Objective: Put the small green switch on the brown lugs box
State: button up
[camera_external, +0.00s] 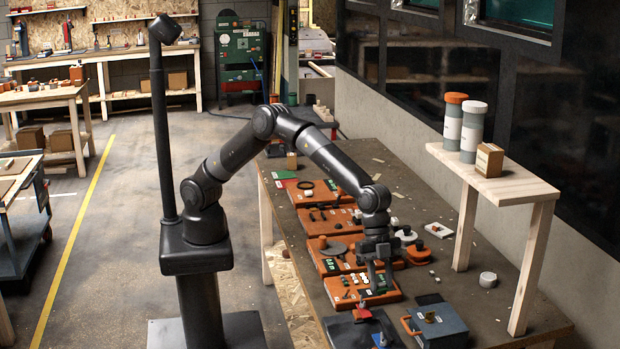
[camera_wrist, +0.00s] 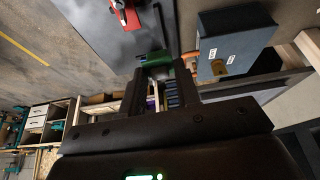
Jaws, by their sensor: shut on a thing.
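My gripper (camera_external: 379,284) is low over the orange tray nearest the front of the workbench. In the wrist view its two fingers (camera_wrist: 163,76) are closed on a small green switch (camera_wrist: 155,58), which shows at the fingertips. The switch is mostly hidden by the fingers in the external view. A small brown box (camera_external: 489,160) with a label stands on the raised wooden shelf at the right, well away from my gripper. Another small brown block (camera_external: 291,160) stands at the far end of the bench. I cannot read either label, so I cannot tell which is for lugs.
Two grey bottles, one orange-capped (camera_external: 451,120) and one white-capped (camera_external: 473,130), stand beside the shelf box. The shelf (camera_external: 530,188) rises above the bench on wooden legs. A blue-grey box (camera_external: 437,325) sits near the front, with a red item (camera_external: 362,311) to its left.

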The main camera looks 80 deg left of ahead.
jog(key=w+a+r+n+t, duration=0.1)
jog(key=w+a+n, duration=0.2)
jog(key=w+a, duration=0.95)
jog(key=w+a+r+n+t, duration=0.1)
jog(key=w+a+n, duration=0.2)
jog(key=w+a, duration=1)
jog(key=w+a+r+n+t+y, duration=0.2)
jog(key=a+n, duration=0.4)
jog(key=a, duration=2.9)
jog(key=s+a+r+n+y, duration=0.1)
jog(key=s+a+n, duration=0.15)
jog(key=a, duration=1.05)
jog(key=s+a+r+n+y, duration=0.15)
jog(key=s+a, duration=0.25)
jog(key=a, duration=0.9)
jog(key=n+y, duration=0.2)
jog(key=n, duration=0.4)
send_over(294, 154)
jog(key=s, duration=0.1)
jog(key=f, duration=0.6)
jog(key=shift+s+d, duration=0.2)
jog(key=shift+d, duration=0.2)
jog(key=shift+s+a+f+h, duration=0.15)
jog(key=shift+a+f+h, duration=0.1)
jog(key=shift+f, duration=1.85)
